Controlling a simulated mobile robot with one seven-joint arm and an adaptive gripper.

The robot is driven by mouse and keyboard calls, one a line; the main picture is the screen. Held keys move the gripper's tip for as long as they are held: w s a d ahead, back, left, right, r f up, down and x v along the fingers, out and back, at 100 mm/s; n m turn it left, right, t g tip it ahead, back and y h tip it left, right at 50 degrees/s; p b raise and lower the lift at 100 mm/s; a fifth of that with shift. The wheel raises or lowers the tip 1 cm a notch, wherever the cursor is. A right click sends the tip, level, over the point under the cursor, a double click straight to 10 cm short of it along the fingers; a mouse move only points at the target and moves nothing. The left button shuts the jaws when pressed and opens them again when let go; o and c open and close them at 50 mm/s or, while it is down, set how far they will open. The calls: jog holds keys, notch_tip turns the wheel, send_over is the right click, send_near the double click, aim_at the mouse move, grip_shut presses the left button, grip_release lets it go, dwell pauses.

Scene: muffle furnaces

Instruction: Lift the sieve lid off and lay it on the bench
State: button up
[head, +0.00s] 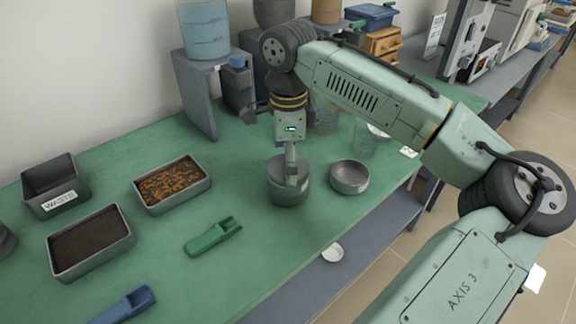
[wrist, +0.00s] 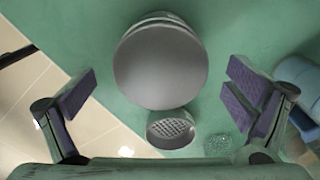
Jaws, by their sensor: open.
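A grey round sieve stack (head: 287,192) stands upright on the green bench (head: 265,235), topped by a smooth flat grey lid (wrist: 160,62). In the wrist view the lid fills the upper middle, between and slightly beyond my finger pads. My gripper (head: 291,168) points down over the stack in the head view and partly hides the lid. Its two purple-padded fingers are spread wide, one on each side of the lid in the picture, with clear gaps. Nothing is held. I cannot tell the exact height of the fingertips over the lid.
A shallow open mesh sieve (head: 350,177) stands close right of the stack. Clear glassware (head: 364,138) is behind it. A green scoop (head: 213,236) lies to the left, with soil trays (head: 90,243) (head: 171,184) beyond. Bench between scoop and stack is clear; the front edge is near.

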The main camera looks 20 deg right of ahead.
jog(key=shift+f, duration=0.25)
jog(key=shift+c, duration=0.4)
jog(key=c, duration=1.2)
jog(key=shift+r, duration=0.1)
